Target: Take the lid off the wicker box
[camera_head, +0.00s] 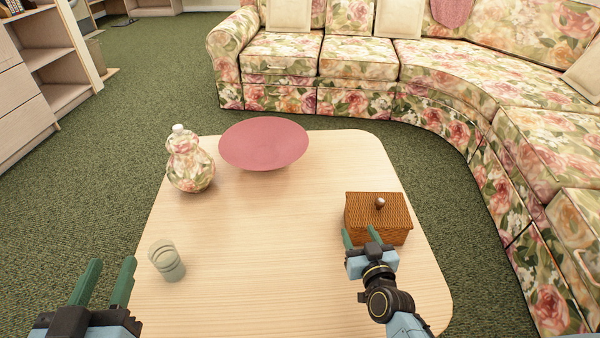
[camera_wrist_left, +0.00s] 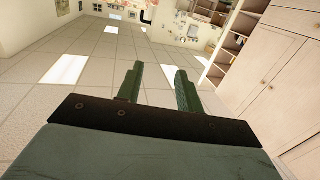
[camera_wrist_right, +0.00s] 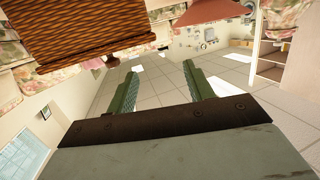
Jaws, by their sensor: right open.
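The brown wicker box (camera_head: 389,238) stands near the right edge of the table. Its flat lid (camera_head: 363,208) is on it, with a small round knob (camera_head: 380,203) in the middle. In the right wrist view the wicker box (camera_wrist_right: 75,30) and the knob (camera_wrist_right: 113,61) show at the upper left. My right gripper (camera_head: 360,234) is open and empty, at the box's near side, its fingers in front of the lower left part; I cannot tell whether they touch it. My left gripper (camera_head: 110,268) is open and empty at the lower left, away from the box.
The light wooden table (camera_head: 270,270) also holds a glass (camera_head: 167,262), a floral lidded vase (camera_head: 190,165) and a wide pink bowl (camera_head: 264,145). The table's middle is clear. A floral sofa (camera_head: 450,80) curves around the back and right. Shelves (camera_head: 55,60) stand at the left.

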